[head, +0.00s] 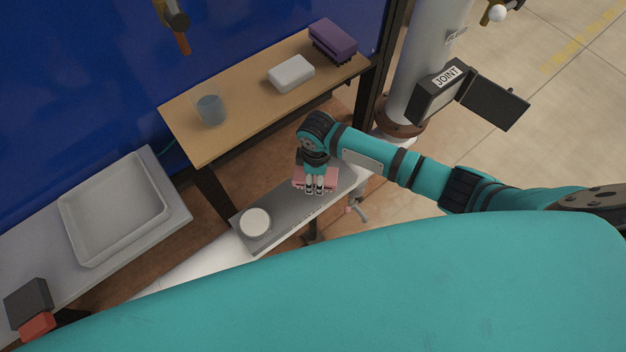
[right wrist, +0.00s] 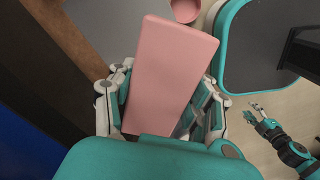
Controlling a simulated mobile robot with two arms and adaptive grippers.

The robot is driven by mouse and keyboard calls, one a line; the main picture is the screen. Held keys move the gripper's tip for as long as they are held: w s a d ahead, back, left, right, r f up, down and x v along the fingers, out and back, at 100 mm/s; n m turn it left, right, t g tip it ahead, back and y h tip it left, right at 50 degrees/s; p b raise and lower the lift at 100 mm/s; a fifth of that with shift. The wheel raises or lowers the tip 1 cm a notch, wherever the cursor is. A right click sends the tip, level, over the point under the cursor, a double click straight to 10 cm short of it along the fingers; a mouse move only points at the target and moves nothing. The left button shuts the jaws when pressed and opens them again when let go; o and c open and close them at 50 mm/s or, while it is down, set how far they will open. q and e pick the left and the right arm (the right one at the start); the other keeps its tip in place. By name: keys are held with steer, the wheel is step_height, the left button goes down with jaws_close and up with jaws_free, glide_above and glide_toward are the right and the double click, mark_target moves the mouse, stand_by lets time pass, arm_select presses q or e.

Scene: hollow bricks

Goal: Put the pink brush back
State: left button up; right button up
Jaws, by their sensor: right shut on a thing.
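The pink brush (head: 331,178) is in my right gripper (head: 315,190), above the grey narrow shelf (head: 284,215) in the head view. In the right wrist view the brush (right wrist: 168,75) fills the middle as a long flat pink block. The fingers of the right gripper (right wrist: 165,105) close on its two long sides. Its bristles are hidden, and I cannot tell whether it touches the shelf. My left gripper (right wrist: 252,112) shows small at the right of the right wrist view, empty, its fingers apart. It is not in the head view.
The wooden shelf (head: 240,128) holds a blue-grey cup (head: 210,110), a white block (head: 291,73) and a purple brush (head: 333,41). A round white thing (head: 255,222) sits on the grey shelf. A grey tray (head: 115,208) is left. A pipe (head: 425,55) stands behind my right arm.

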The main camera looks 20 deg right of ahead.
steer(key=shift+w+a, duration=0.2)
steer(key=shift+w, duration=0.25)
steer(key=shift+f, duration=0.25)
step_height(320, 180, down, 2)
steer(key=shift+f, duration=0.6)
arm_select(q)
steer(key=shift+a+f, duration=0.2)
steer(key=shift+d, duration=0.15)
arm_select(e)
steer(key=o, duration=1)
